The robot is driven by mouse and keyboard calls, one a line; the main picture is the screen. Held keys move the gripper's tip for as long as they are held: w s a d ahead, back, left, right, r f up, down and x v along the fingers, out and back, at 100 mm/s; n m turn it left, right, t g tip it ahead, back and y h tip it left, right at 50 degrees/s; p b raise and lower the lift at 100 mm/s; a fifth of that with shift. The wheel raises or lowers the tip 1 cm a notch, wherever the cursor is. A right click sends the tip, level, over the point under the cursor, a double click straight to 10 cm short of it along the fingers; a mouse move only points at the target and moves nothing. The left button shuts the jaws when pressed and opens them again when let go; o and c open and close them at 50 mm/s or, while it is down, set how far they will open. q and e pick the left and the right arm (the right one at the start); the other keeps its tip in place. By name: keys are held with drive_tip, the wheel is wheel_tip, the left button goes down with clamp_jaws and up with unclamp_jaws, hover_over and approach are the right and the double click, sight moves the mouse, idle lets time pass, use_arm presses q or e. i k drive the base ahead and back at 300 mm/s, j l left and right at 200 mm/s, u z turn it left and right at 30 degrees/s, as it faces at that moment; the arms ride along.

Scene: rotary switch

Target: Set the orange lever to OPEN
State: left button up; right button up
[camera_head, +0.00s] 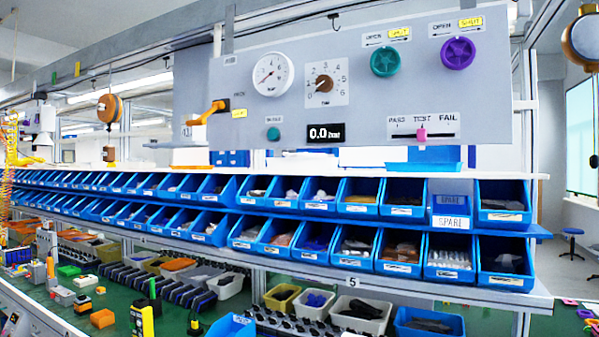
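The orange lever (209,111) is at the left side of the grey control panel (350,100). Its orange arm slants down to the left from a mount on the panel's face. A yellow tag (239,113) sits just right of it, with small lettering above that I cannot read clearly. Any other label close to the lever is too small to read. Neither of my grippers shows in the head view.
The panel also carries a round gauge (272,74), a brown dial (324,83), a green handwheel (385,62), a purple handwheel (457,53), a pink slider (421,134) and a display reading 0.0 (325,134). Rows of blue bins (361,197) stand below the panel.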

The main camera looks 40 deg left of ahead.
sight(201, 121)
drive_tip(key=u, duration=1.95)
